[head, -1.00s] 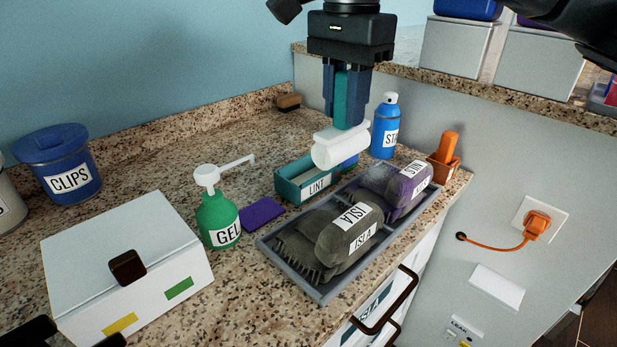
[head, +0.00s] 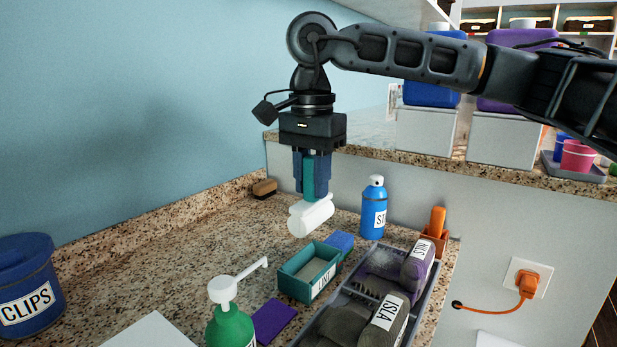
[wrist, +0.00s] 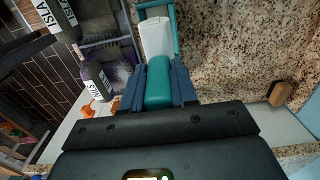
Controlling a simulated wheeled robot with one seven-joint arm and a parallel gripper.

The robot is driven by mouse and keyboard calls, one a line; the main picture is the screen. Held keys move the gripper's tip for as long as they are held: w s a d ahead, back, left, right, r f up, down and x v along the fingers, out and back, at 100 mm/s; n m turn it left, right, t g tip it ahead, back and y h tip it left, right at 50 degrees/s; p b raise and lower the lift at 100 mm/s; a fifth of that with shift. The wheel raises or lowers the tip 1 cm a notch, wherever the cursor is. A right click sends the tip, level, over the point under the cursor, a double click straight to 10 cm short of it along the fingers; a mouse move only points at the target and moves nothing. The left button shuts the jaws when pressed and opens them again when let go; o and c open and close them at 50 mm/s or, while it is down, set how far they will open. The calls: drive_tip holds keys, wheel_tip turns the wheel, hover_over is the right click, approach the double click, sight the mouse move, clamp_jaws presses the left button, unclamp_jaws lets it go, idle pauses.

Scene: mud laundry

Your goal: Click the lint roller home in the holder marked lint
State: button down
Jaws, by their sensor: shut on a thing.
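My gripper (head: 311,178) is shut on the teal handle of the lint roller (head: 311,215). The roller hangs below the fingers with its white cylinder at the bottom, above the counter. The teal holder marked lint (head: 309,272) stands on the counter below and slightly right of the roller in the head view. The holder looks empty, and the roller is apart from it. In the wrist view the white roller (wrist: 156,38) and its handle extend from my gripper (wrist: 157,90), and part of the teal holder (wrist: 175,28) shows behind the roller.
A green GEL pump bottle (head: 229,325) and a purple pad (head: 272,320) are in front.

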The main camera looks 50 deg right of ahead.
sight(312, 212)
drive_tip(key=shift+f+b, duration=1.2)
drive_tip(key=shift+f, duration=1.8)
drive_tip(key=shift+f+b, duration=1.2)
drive_tip(key=shift+f, duration=0.2)
drive_tip(key=shift+f+b, duration=0.9)
drive_tip(key=shift+b, duration=0.1)
drive_tip(key=c, duration=0.8)
unclamp_jaws()
drive_tip(key=shift+r, duration=0.1)
wheel_tip(312, 212, up, 8)
drive_tip(key=shift+f, duration=0.2)
